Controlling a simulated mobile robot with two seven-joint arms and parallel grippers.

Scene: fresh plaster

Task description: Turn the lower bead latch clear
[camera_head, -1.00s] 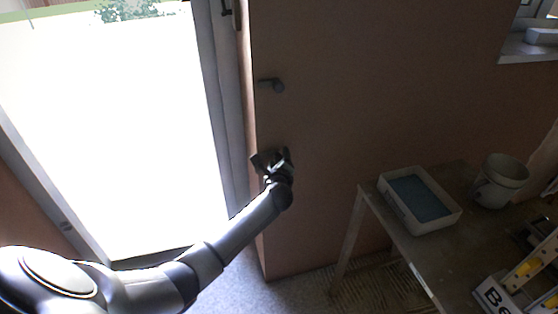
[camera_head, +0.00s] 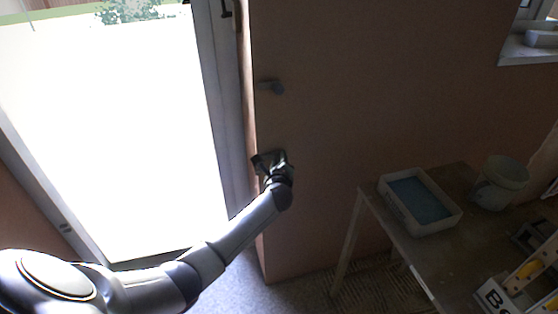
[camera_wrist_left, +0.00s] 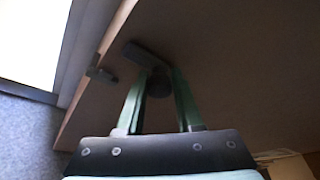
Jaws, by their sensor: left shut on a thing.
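The lower bead latch (camera_wrist_left: 145,57) shows in the left wrist view as a dark bar. It slants to the upper left from a round dark hub, near the wall's edge. My left gripper (camera_wrist_left: 161,76) has one green finger on each side of the hub and is shut on the latch. In the head view my left gripper (camera_head: 270,160) is at the wall and hides most of the lower latch. My right gripper is not in view.
A bright opening with a pale frame (camera_head: 222,100) lies left of the brown wall (camera_head: 390,80). A small grey piece (camera_wrist_left: 102,75) sits at the wall's edge. A table (camera_head: 440,255) at right bears a white tray (camera_head: 393,205) with blue inside and a bucket (camera_head: 500,180).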

